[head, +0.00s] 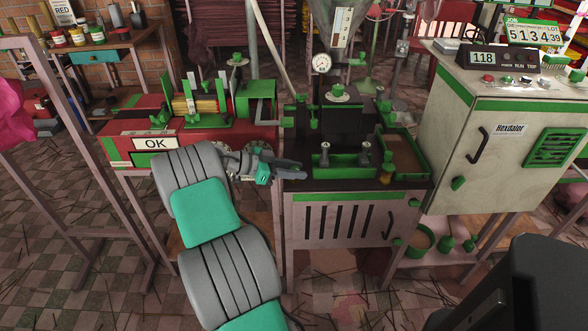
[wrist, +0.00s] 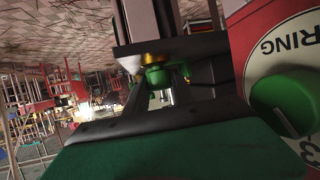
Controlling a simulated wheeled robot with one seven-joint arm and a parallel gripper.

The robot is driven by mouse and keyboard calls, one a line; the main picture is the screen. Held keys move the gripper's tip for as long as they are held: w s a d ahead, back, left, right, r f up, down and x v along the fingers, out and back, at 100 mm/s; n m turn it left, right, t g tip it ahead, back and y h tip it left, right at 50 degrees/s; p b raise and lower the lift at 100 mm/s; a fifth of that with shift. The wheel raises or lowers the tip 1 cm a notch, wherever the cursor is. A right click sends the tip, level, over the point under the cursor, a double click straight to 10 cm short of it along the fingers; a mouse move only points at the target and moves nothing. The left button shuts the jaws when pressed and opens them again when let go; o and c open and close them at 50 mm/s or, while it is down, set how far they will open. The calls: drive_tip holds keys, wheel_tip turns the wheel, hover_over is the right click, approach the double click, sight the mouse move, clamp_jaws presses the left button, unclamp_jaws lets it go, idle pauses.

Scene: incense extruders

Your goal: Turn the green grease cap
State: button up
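A green cap with a brass part above it (wrist: 156,76) shows in the middle of the wrist view, under a dark machine ledge; I take it to be the grease cap. My gripper (wrist: 165,92) has its dark fingers to either side of this cap in that view, with a gap between them. I cannot tell whether a finger touches the cap. In the head view my gripper (head: 294,170) is at the left front edge of the middle extruder (head: 350,182). The cap cannot be made out there.
A round dial with a large green knob (wrist: 284,102) is close on the right in the wrist view. In the head view, a red machine with an OK sign (head: 155,143) stands left and a pale cabinet (head: 478,135) right. A side table (head: 100,45) holds jars.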

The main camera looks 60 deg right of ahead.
drive_tip(key=o, duration=0.4)
drive_tip(key=shift+w+a+r+p, duration=0.25)
drive_tip(key=shift+r+p, duration=0.15)
drive_tip(key=shift+p, duration=0.3)
drive_tip(key=p+v, duration=0.7)
drive_tip(key=p, duration=0.2)
drive_tip(key=shift+f+p, duration=0.15)
drive_tip(key=shift+p, duration=0.15)
